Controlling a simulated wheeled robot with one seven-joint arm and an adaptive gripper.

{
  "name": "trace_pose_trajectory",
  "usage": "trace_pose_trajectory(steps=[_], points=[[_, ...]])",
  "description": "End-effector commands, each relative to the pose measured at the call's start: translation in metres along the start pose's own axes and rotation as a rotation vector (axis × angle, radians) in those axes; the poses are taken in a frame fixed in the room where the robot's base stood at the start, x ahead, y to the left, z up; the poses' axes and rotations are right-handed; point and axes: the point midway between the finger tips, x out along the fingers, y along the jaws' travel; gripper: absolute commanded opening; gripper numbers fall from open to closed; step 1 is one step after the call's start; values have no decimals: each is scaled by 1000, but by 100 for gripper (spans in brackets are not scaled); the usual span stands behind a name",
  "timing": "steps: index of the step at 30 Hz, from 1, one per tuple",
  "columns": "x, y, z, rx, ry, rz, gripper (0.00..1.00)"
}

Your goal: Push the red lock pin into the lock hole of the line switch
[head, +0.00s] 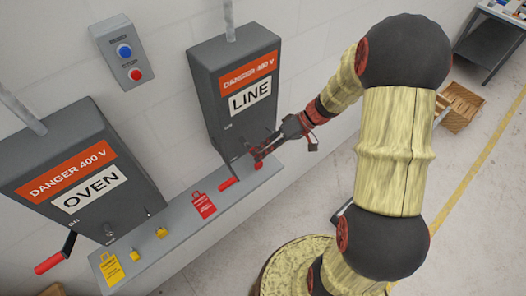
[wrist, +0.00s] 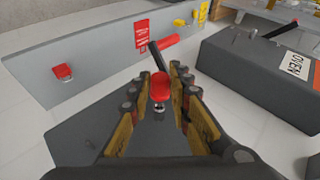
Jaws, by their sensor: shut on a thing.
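The grey LINE switch box (head: 235,85) hangs on the wall, its red-handled lever (head: 228,183) pointing down. In the wrist view, its dark face (wrist: 85,135) lies below my gripper and the lever's red handle (wrist: 168,41) lies just beyond the fingertips. My gripper (head: 262,156) is at the lower right of the box. In the wrist view, my gripper (wrist: 157,82) is shut on the red lock pin (wrist: 160,84), whose metal end shows below the red head. The lock hole is not clearly visible, so I cannot tell whether the pin is in it.
A grey shelf (head: 180,240) runs below the boxes. The OVEN box (head: 75,175) is at left.

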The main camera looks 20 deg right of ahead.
Motion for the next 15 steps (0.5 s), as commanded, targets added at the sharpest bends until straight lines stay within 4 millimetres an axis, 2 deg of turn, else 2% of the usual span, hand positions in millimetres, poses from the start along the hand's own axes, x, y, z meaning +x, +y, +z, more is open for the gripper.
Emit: trace_pose_trajectory(steps=[15], points=[[1, 0, -4, 0, -1, -1, 0]])
